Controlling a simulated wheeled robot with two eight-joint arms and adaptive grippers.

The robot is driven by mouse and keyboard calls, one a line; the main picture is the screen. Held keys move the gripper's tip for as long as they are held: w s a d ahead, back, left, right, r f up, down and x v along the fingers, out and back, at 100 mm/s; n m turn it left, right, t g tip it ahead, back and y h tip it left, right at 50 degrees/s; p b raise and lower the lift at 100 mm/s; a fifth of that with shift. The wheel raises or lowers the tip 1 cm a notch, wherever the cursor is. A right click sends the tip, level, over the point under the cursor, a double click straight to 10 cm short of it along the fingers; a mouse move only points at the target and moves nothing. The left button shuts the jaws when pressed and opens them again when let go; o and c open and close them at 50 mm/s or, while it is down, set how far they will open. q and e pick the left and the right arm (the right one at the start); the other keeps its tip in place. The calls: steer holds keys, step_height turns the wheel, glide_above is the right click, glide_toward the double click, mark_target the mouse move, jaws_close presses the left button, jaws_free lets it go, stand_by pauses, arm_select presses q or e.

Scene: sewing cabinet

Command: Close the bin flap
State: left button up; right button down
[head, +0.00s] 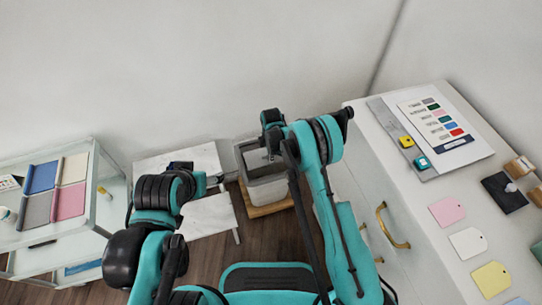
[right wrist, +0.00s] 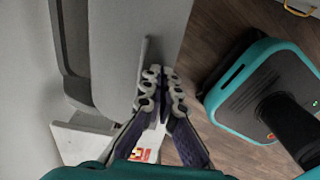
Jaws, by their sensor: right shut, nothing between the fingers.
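A thin grey bar (right wrist: 144,52) shows beside the tips. I cannot tell how far the flap is open, or whether the tips touch it. My left gripper (head: 214,180) is left of the bin, too small to read.
The bin is on a wooden base (head: 264,208). A low white table (head: 205,220) stands left of it, and a glass-sided cart (head: 95,200) is farther left. A white cabinet (head: 375,140) with gold handles is close on the right. Some wood floor is clear.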

steer(key=shift+f, duration=0.1)
stand_by(0.3)
arm_select(q)
steer(key=shift+s, duration=0.15)
arm_select(e)
steer(key=shift+s+f+t, duration=0.2)
steer(key=shift+s+t, duration=0.05)
steer(key=shift+t, duration=0.15)
steer(key=shift+f, duration=0.1)
steer(key=shift+s+d+f+t+y, duration=0.2)
steer(key=shift+f+t+y, duration=0.1)
steer(key=shift+t, duration=0.1)
steer(key=f, duration=0.1)
glide_above(272, 177)
steer(key=s, duration=0.1)
step_height(272, 177, down, 6)
arm_select(q)
steer(key=shift+s+d, duration=0.15)
steer(key=shift+s, duration=0.1)
arm_select(e)
steer(key=shift+w+d+f, duration=0.1)
steer(key=shift+w+f, duration=0.1)
steer(key=shift+f, duration=1.65)
